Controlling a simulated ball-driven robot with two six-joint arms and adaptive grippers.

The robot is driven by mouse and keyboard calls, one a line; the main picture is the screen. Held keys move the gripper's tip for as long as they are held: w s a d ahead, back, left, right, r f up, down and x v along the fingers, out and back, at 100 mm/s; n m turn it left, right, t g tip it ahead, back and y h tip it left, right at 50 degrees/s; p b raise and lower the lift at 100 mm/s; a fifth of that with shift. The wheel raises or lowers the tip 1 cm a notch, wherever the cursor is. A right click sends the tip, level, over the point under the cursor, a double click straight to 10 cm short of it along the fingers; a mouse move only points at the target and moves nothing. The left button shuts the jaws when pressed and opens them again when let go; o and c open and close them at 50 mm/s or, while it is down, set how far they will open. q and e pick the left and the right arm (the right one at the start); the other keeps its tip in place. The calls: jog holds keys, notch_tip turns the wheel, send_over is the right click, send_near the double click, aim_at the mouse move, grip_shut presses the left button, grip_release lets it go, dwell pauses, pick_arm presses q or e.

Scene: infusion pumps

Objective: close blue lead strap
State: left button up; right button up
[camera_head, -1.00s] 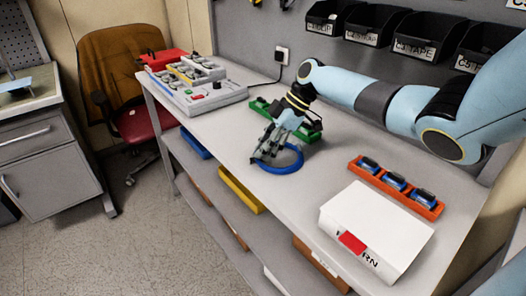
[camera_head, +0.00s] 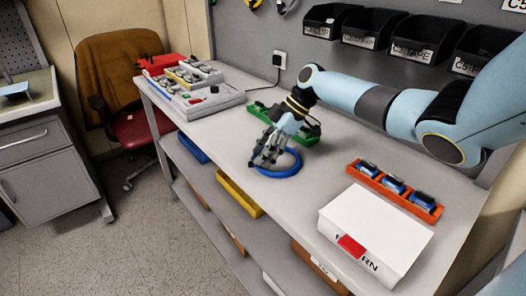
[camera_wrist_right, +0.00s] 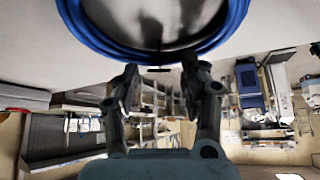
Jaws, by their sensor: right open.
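A blue lead coil (camera_head: 284,172) lies as a ring on the grey bench top. It also shows as a blue loop (camera_wrist_right: 222,42) at the top of the right wrist view, with a small dark strap piece (camera_wrist_right: 158,69) at its lower edge. My right gripper (camera_head: 262,162) reaches down over the left part of the ring and hides some of it. In the right wrist view the fingers (camera_wrist_right: 160,82) are spread apart with nothing between them, just short of the loop. I cannot tell from these views whether the strap is fastened. My left gripper is not in view.
A green tray (camera_head: 314,130) lies behind the gripper. An orange tray (camera_head: 400,195) with several blue items and a white box (camera_head: 375,232) stand at right. A grey console (camera_head: 205,103) is at far left. Black bins (camera_head: 375,28) line the back.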

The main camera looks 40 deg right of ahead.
jog(key=v, duration=1.2)
jog(key=shift+a, duration=0.1)
